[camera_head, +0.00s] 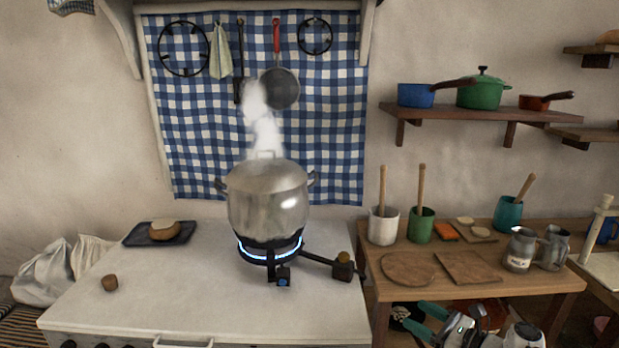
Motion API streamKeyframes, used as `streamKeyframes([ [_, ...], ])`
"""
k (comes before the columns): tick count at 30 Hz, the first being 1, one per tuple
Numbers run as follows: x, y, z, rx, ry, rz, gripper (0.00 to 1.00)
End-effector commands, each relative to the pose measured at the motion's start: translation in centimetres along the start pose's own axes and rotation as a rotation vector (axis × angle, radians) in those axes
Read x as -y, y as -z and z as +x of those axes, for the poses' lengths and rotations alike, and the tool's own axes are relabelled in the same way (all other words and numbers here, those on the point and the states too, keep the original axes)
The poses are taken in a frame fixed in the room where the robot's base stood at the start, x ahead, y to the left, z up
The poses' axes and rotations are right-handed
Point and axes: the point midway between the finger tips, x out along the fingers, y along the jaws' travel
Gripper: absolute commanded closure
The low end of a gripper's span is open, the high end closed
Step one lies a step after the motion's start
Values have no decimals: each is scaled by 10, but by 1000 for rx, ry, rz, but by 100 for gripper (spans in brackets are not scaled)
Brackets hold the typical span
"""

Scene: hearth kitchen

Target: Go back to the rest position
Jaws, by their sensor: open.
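My gripper (415,314) shows at the lower right, low in front of the wooden side table (553,283). Its two teal-tipped fingers point left and stand apart, with nothing seen between them. It is to the right of the white stove top (190,294) and well apart from the pot. The rest of my arm is folded at the bottom edge and partly cut off.
A lidded metal pot (268,205) steams over a lit blue flame. A dark tray (135,236) holds a roundish item. Cups, boards and two metal jugs (519,249) crowd the side table.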

Motion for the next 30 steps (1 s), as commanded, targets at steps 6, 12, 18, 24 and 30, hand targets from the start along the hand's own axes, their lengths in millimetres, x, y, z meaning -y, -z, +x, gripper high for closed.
streamKeyframes([
  [6,-22,35,-23,-115,-47,-161,37],
  [12,-54,77,-56,-263,-145,-382,37],
  [18,-110,129,-114,-465,-356,-723,37],
  [24,-184,161,-191,-637,-707,-1132,37],
  [30,-254,156,-267,-699,-1097,-1478,37],
])
